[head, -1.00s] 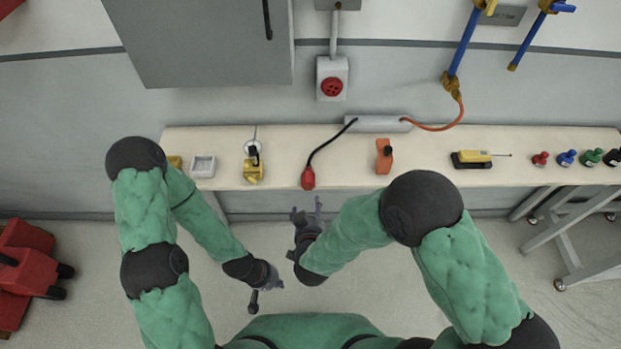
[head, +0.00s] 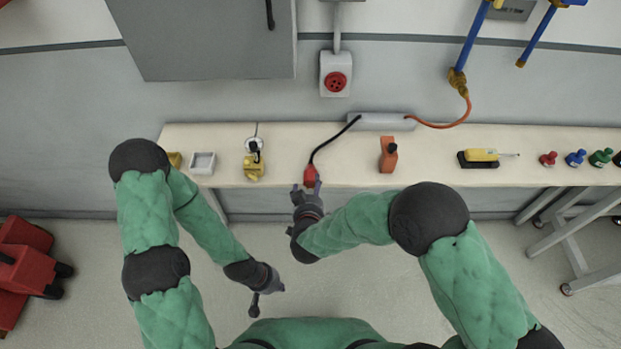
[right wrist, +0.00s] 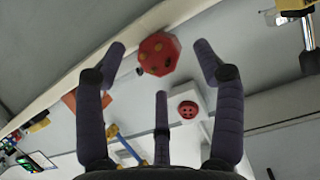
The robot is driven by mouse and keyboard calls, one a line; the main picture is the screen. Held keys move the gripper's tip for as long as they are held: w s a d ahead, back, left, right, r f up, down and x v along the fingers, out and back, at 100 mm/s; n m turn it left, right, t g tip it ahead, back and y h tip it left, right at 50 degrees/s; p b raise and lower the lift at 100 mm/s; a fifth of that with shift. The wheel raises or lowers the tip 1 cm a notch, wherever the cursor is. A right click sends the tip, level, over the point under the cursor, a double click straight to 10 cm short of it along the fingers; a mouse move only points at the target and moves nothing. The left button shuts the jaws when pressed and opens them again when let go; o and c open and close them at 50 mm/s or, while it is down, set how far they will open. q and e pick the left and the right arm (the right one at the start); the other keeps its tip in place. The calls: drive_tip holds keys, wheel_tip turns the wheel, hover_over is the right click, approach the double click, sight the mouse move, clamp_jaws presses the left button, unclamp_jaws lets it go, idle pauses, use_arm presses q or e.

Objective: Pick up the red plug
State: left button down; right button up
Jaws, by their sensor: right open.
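The red plug (head: 310,175) lies at the front edge of the long bench, with a black cable running back to a grey box. In the right wrist view the plug (right wrist: 158,54) shows its red face with pins, between and just beyond my spread fingertips. My right gripper (head: 306,187) is open at the bench edge, right at the plug; whether a finger touches it I cannot tell. My left gripper (head: 267,287) hangs low in front of the bench, away from the plug; its jaws are too small to read.
The bench (head: 350,165) also carries a yellow item (head: 254,167), a white square tray (head: 203,163), an orange block (head: 388,156), a yellow tool (head: 481,155) and several coloured knobs. The grey box (head: 382,122) sits at the back.

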sight(311, 175)
drive_tip(key=shift+b+x, duration=0.4)
drive_tip(key=shift+x, duration=1.05)
drive_tip(key=shift+d, duration=0.1)
drive_tip(key=c, duration=1.2)
drive_tip(key=shift+s+r, duration=0.1)
